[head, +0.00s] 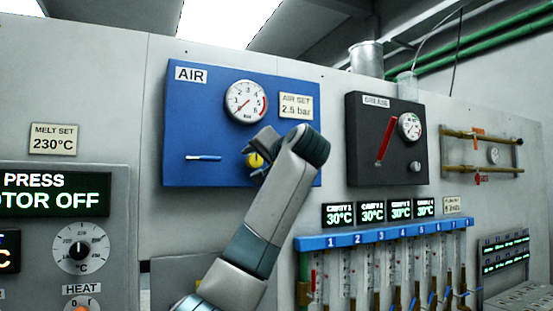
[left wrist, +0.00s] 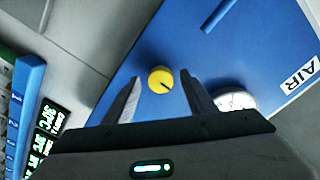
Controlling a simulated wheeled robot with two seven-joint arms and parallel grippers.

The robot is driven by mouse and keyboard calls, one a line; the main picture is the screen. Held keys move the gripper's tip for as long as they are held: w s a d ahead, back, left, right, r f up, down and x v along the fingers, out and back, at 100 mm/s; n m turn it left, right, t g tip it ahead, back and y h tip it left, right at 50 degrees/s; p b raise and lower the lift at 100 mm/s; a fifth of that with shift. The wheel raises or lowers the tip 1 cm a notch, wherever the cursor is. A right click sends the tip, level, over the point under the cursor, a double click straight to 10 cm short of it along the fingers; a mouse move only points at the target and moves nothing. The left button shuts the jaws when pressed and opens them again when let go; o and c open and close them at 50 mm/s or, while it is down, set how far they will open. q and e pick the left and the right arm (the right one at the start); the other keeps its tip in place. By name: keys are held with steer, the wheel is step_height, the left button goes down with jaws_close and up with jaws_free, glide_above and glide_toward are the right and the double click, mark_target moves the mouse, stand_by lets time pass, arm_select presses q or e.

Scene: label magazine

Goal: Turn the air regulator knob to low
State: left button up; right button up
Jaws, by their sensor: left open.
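The yellow air regulator knob (head: 255,160) sits on the blue AIR panel (head: 215,125), below the round gauge (head: 246,101). My left gripper (head: 262,150) is in front of the panel and partly covers the knob in the head view. In the left wrist view my left gripper (left wrist: 160,95) is open, with one finger on each side of the knob and visible gaps to both. I cannot tell whether the fingertips reach its depth. The gauge needle points to the lower left. My right gripper is not in view.
The AIR SET 2.5 bar plate (head: 296,106) is right of the gauge. A black grease panel (head: 385,140) with a red lever stands to the right. Flow tubes under a blue rail (head: 380,236) are lower right.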

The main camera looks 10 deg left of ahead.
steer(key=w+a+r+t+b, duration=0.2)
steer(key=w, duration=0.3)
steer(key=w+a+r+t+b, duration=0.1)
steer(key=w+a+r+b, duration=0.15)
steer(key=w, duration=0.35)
arm_select(q)
steer(key=b+v, duration=0.1)
steer(key=v, duration=1.6)
steer(key=shift+d, duration=0.15)
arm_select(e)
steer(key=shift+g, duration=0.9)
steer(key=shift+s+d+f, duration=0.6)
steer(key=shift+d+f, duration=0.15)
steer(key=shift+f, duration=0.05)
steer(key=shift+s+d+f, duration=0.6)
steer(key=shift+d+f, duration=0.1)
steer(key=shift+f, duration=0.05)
arm_select(q)
steer(key=shift+w+f, duration=0.1)
